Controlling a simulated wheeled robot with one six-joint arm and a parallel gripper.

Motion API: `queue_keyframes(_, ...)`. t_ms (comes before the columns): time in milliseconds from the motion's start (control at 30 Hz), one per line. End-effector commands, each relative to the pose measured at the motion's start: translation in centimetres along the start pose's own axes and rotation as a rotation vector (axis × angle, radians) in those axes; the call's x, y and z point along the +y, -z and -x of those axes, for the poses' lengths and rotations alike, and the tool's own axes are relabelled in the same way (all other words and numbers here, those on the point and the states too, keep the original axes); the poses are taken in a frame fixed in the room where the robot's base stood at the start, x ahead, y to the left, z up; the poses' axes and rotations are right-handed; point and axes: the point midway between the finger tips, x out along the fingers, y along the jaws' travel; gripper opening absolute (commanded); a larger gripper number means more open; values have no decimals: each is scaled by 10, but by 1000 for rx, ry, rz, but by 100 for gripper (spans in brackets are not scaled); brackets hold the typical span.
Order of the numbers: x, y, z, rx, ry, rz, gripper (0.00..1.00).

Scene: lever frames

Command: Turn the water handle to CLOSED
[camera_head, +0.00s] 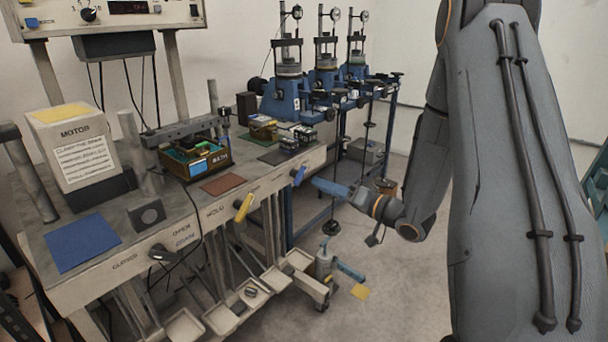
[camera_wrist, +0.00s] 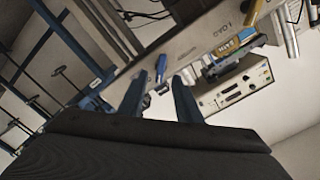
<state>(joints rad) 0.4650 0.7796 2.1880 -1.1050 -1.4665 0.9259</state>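The bench front carries a blue lever handle (camera_head: 299,175), a yellow handle (camera_head: 243,208) and a black handle (camera_head: 163,253). I cannot read which one is marked water. The label CLOSED is left of the black handle; OPEN is to its upper right. My gripper (camera_head: 325,187) is just right of the blue handle in the head view, seen side-on. In the wrist view my gripper (camera_wrist: 160,98) has two blue fingers spread apart with nothing between them. The blue handle (camera_wrist: 160,68) lies just beyond the fingertips, apparently not held.
The bench (camera_head: 210,215) holds a box marked MOTOR (camera_head: 80,150), a blue mat (camera_head: 82,243) and a small device (camera_head: 195,158). Blue test stands (camera_head: 285,95) stand behind. Trays (camera_head: 185,327) hang below the bench. The floor (camera_head: 400,290) at right is mostly clear.

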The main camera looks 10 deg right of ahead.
Motion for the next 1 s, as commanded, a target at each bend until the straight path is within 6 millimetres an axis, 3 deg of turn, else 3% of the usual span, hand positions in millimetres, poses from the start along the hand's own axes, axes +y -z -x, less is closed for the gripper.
queue_keyframes(167,0,4,-2,15,24,-17,31)
queue_keyframes(633,2,8,-62,21,15,-16,31)
queue_keyframes(1000,1,7,-70,18,17,-15,31)
